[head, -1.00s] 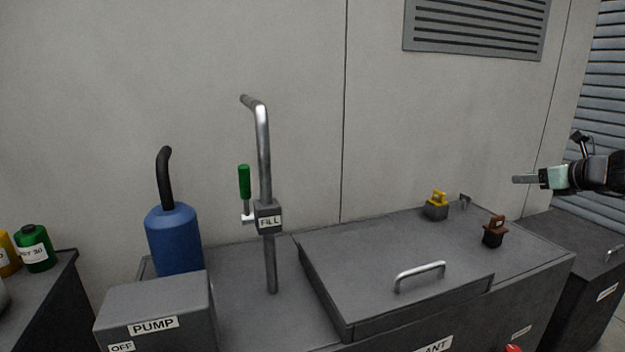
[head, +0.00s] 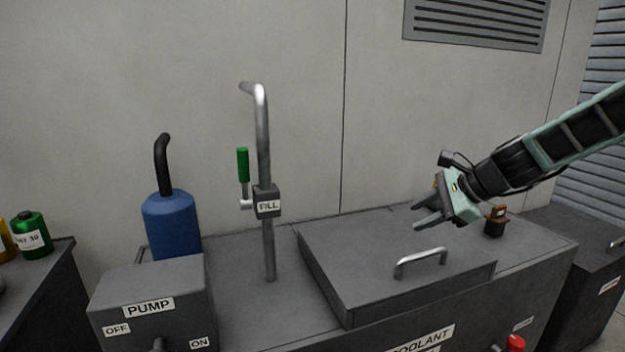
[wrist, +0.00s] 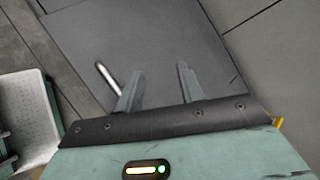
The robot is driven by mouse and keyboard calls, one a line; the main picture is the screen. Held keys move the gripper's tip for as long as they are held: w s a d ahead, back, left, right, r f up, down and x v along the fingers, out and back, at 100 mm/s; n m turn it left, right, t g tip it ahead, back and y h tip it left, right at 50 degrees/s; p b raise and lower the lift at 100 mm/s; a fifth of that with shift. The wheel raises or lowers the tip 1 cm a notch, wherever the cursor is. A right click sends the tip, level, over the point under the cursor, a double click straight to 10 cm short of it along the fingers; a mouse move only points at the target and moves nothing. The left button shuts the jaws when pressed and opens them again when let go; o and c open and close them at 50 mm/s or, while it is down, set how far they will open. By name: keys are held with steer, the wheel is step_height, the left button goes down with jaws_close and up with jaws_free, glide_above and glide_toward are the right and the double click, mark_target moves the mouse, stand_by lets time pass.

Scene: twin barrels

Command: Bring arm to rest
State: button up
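My gripper (head: 416,216) is in the head view at the right, above the back right part of the closed coolant lid (head: 345,258). Its two fingers point left and are apart, with nothing between them. In the wrist view the fingers (wrist: 158,90) are also spread and empty, with the lid's grey top (wrist: 120,35) beyond them. The lid's metal handle (head: 421,257) stands below and in front of my gripper. It also shows beside the left finger in the wrist view (wrist: 107,77).
A fill pipe (head: 263,150) with a green-handled lever stands left of the lid. A blue pump (head: 171,225) and its grey box (head: 150,300) are further left. A brown-topped block (head: 495,222) stands close under my arm. A yellow block is mostly hidden behind my gripper.

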steer(key=s+a+f+n+g, duration=0.1)
steer(key=s+a+n, duration=0.1)
steer(key=s+a, duration=0.1)
steer(key=s+a+f+n+g+b, duration=0.1)
steer(key=s+a+n, duration=0.1)
steer(key=s, duration=0.1)
steer(key=s+a+f+n+g+h, duration=0.1)
steer(key=s+a+n, duration=0.1)
steer(key=s+a, duration=0.1)
steer(key=shift+s+a+f+n, duration=0.3)
steer(key=shift+f, duration=0.1)
steer(key=s+f+n+g+h+b, duration=0.1)
steer(key=s+f+n+h+b, duration=0.25)
steer(key=s+n, duration=0.8)
steer(key=s+f+n+g+h+b, duration=0.2)
steer(key=s+f+n, duration=0.35)
steer(key=s, duration=1.05)
step_height(320, 180, up, 23)
steer(key=n+p, duration=0.1)
steer(key=p, duration=2.1)
steer(key=shift+s+a, duration=0.15)
steer(key=shift+a, duration=0.1)
steer(key=shift+h, duration=0.25)
